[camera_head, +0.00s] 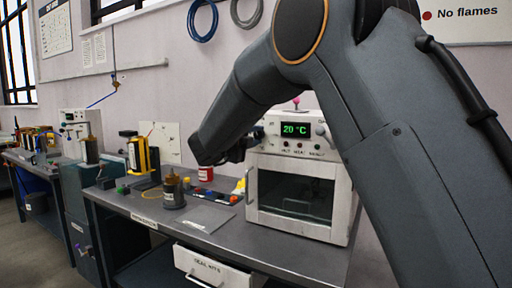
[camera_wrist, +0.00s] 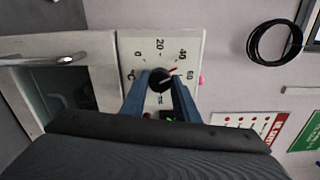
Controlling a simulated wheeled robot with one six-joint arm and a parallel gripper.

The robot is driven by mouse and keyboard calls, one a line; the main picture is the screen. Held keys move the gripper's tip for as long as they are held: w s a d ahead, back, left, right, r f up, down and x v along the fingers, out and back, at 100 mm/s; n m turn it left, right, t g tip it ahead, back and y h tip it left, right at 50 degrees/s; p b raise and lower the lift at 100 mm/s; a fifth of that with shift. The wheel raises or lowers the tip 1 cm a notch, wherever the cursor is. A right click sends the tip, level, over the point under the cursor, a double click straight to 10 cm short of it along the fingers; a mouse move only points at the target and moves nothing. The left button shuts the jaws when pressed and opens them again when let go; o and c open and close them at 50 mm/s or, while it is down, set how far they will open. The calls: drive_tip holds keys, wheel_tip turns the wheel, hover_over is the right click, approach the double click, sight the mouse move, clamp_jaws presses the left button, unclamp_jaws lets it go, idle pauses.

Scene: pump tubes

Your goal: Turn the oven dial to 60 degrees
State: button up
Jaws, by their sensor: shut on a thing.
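The white oven (camera_head: 346,200) stands on the bench with its windowed door shut. Its green display (camera_head: 296,129) reads 20 °C. In the wrist view the black dial (camera_wrist: 160,80) sits on a pale panel (camera_wrist: 132,40) marked 0, 20, 40 and 60. A red pointer mark (camera_wrist: 173,70) lies toward the side between 40 and 60. My gripper (camera_wrist: 160,88) is shut on the dial, one blue-grey finger on each side. In the head view my gripper (camera_head: 236,151) is at the oven's upper left, and the dial is hidden behind it.
A labelled drawer (camera_head: 207,265) is below.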

drive_tip(key=m+b, duration=0.3)
drive_tip(key=b, duration=0.1)
drive_tip(key=shift+f, duration=0.2)
drive_tip(key=shift+r+m+b, duration=0.1)
drive_tip(key=shift+m+b, duration=0.9)
drive_tip(key=shift+b, duration=0.1)
drive_tip(key=o, duration=1.1)
drive_tip(key=shift+c, duration=0.2)
drive_tip(key=v, duration=0.8)
